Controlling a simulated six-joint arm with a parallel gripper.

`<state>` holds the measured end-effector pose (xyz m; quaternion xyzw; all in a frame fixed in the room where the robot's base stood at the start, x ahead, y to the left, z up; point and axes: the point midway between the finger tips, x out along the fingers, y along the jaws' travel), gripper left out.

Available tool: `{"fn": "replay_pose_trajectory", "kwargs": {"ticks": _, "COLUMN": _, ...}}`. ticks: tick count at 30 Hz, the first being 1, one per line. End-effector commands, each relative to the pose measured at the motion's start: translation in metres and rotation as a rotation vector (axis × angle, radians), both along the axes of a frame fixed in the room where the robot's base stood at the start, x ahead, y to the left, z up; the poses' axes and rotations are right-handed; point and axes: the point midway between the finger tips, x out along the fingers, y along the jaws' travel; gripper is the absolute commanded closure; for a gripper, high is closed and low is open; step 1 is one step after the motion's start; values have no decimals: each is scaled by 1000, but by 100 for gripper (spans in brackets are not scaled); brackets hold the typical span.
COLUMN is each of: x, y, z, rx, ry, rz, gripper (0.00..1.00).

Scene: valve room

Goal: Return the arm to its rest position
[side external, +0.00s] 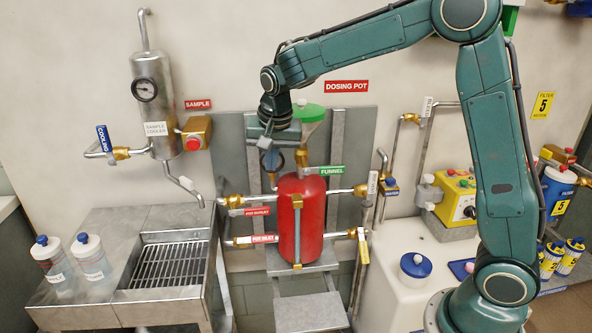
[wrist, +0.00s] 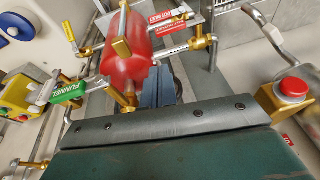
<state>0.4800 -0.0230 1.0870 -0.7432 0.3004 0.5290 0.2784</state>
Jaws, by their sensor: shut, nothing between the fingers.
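My green-blue arm reaches in from the right in the side external view. My gripper (side external: 270,163) hangs at its end, pointing down, above and left of the red dosing pot (side external: 288,205) and in front of the grey back panel. In the wrist view its blue fingers (wrist: 158,84) are together, with nothing seen between them. The red pot (wrist: 127,50) lies just past the fingers in that view. Whether the fingers touch anything on the pot is not clear. The green-lidded funnel (side external: 309,113) stands right beside the wrist, partly hidden by it.
A sample cooler (side external: 153,105) with a gauge is on the left wall. Below it are a grated sink (side external: 172,265) and two bottles (side external: 90,255). Brass-fitted pipes surround the pot. A yellow control box (side external: 457,195) and a blue-lidded jar (side external: 416,266) stand at right.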

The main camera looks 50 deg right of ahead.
Motion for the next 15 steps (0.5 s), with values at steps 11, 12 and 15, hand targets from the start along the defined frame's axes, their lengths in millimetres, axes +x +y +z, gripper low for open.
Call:
{"fn": "replay_pose_trajectory", "kwargs": {"ticks": 11, "x": -5, "y": 0, "z": 10, "rx": 0, "ry": -1, "rz": 1, "gripper": 100}}
{"fn": "replay_pose_trajectory", "kwargs": {"ticks": 12, "x": -5, "y": 0, "z": 11, "rx": 0, "ry": -1, "rz": 3, "gripper": 100}}
{"fn": "replay_pose_trajectory", "kwargs": {"ticks": 15, "x": -10, "y": 0, "z": 15, "rx": -1, "ry": -4, "rz": 15, "gripper": 100}}
